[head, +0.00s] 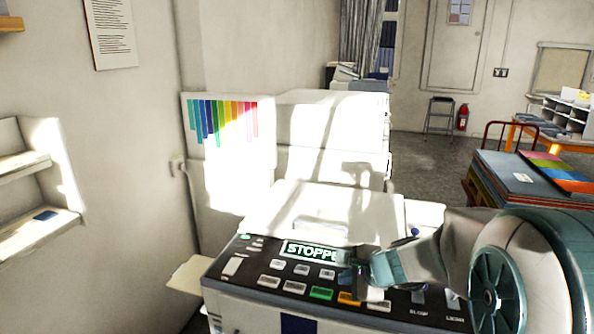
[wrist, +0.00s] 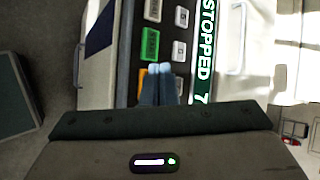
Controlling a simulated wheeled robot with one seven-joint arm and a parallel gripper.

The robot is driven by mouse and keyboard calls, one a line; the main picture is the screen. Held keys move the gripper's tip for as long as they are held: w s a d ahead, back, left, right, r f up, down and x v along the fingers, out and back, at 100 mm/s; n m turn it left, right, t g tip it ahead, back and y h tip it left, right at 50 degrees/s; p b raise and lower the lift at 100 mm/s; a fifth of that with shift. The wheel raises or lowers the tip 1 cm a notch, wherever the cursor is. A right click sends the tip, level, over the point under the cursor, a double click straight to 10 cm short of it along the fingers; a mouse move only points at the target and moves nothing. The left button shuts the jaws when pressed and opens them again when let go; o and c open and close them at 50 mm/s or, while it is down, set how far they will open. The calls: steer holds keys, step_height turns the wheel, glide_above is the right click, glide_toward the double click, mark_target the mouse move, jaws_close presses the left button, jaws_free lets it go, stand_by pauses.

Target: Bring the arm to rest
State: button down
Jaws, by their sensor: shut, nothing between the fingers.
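My gripper (head: 354,275) is over the control panel of a copier-like machine (head: 262,303) in the head view, near the orange button (head: 349,298). In the wrist view my gripper's fingertips (wrist: 159,70) are together and empty, in front of the panel between the orange button and the display. The display (head: 311,250) is lit and reads "STOPPED", partly hidden by my gripper in the head view. A green button (head: 321,293) is just left of the orange one. I cannot tell whether the fingertips touch the panel.
A white lidded top (head: 325,212) rises behind the panel. White cabinets (head: 330,125) stand behind it by the wall. A cart with coloured boards (head: 520,175) is at the right. Wall shelves (head: 35,225) are at the left. Open floor (head: 428,152) lies at the back.

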steer(key=s+a+r+n+g, duration=0.1)
steer(key=s+n, duration=0.4)
steer(key=s, duration=0.2)
steer(key=s+a+r+n+g, duration=0.2)
steer(key=s+n, duration=0.3)
steer(key=s, duration=0.1)
steer(key=s+d+n+g+h, duration=0.1)
steer(key=s+d+n+h, duration=0.3)
steer(key=s+n, duration=0.3)
steer(key=s+d, duration=0.1)
steer(key=s, duration=0.2)
steer(key=shift+d+n+h, duration=0.2)
steer(key=shift+n+h, duration=0.1)
steer(key=shift+n, duration=0.1)
steer(key=shift+f, duration=0.15)
